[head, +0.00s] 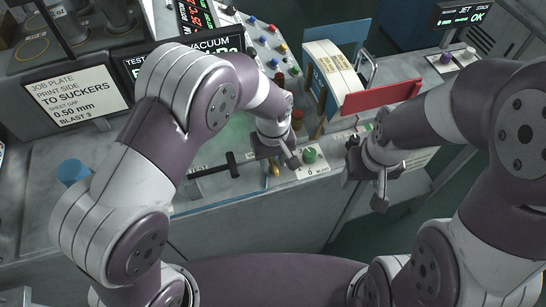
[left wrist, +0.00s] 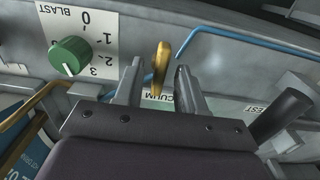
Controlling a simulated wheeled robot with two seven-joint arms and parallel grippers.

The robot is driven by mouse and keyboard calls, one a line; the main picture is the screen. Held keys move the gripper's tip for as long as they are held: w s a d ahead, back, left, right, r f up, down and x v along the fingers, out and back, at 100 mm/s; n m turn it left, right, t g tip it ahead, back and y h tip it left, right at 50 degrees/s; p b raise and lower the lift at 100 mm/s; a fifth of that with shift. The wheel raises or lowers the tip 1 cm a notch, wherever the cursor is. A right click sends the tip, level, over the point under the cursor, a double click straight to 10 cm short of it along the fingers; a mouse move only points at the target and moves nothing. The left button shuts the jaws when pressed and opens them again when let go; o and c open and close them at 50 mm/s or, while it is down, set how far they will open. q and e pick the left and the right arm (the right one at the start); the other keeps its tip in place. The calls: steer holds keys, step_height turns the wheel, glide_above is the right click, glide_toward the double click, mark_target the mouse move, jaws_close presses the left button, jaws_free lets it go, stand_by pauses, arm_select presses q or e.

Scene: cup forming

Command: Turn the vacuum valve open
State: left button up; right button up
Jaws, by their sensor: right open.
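The brass vacuum valve handle (head: 274,169) is on the front ledge of the machine, just below my left gripper (head: 282,160). In the left wrist view the handle (left wrist: 160,68) stands between the two fingertips of my left gripper (left wrist: 157,85), with a narrow gap on each side. A partly covered label ending in "CUUM" (left wrist: 165,97) lies behind the fingers. The handle's base is hidden by the gripper. My right gripper (head: 366,180) is open and empty, off to the right, in front of the ledge.
A green blast knob (head: 310,155) on a white scale plate sits right of the handle. It also shows in the left wrist view (left wrist: 69,56). A black T-handle (head: 230,165) is to the left. A red bar (head: 382,97) and sheet stack (head: 333,70) stand behind.

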arm_select(q)
jaws_close()
steer(key=shift+r+m, duration=0.1)
steer(key=shift+m, duration=0.3)
steer(key=m, duration=0.3)
steer(key=shift+m+p, duration=0.35)
steer(key=shift+m, duration=0.05)
steer(key=m, duration=0.4)
steer(key=m+p, duration=0.1)
steer(key=m, duration=0.4)
steer(key=shift+w, duration=0.1)
steer(key=m, duration=0.4)
steer(key=shift+m, duration=0.3)
